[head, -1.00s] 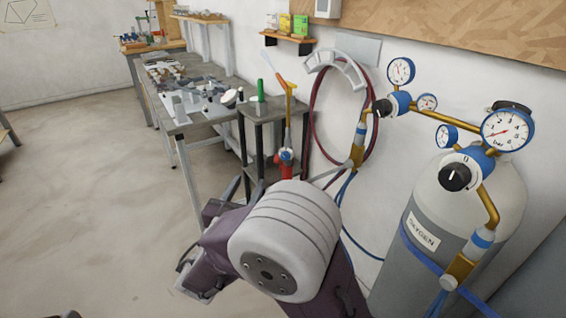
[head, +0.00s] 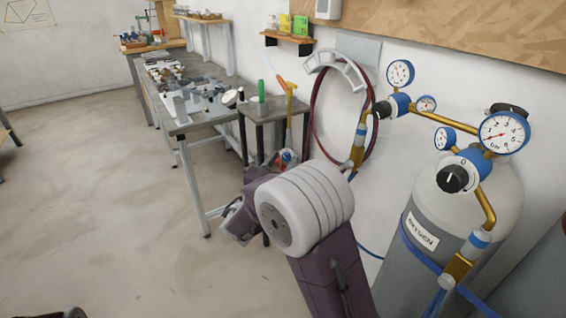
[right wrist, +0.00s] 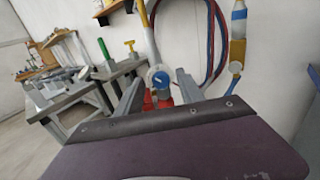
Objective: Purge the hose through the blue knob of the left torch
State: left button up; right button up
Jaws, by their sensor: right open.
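My right gripper (right wrist: 158,84) is open and empty. Its two grey fingers show left and right of the knob, apart from it in the picture; the depth gap is hard to tell. In the head view the fingertips are mostly hidden behind my wrist.
The oxygen cylinder (head: 420,243) with regulator gauges stands at the right. A dark red hose (head: 314,110) is coiled on the wall hanger. The side table (head: 257,112) carries a green cylinder (head: 261,91). A cluttered workbench (head: 178,112) is behind. Floor at the left is clear.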

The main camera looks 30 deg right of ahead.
jog(key=shift+w+d, duration=0.1)
jog(key=shift+c, duration=0.4)
grip_shut()
jog(key=shift+f+m+b, duration=0.15)
jog(key=shift+m+b, duration=0.55)
jog(key=shift+b, duration=0.2)
jog(key=m+b, duration=0.3)
jog(key=b, duration=0.1)
jog(key=shift+m+y, duration=0.3)
jog(key=shift+m, duration=0.1)
jog(key=shift+m+y+b, duration=0.3)
jog(key=shift+m+b, duration=1)
jog(key=shift+b, duration=0.4)
jog(key=shift+r, duration=0.2)
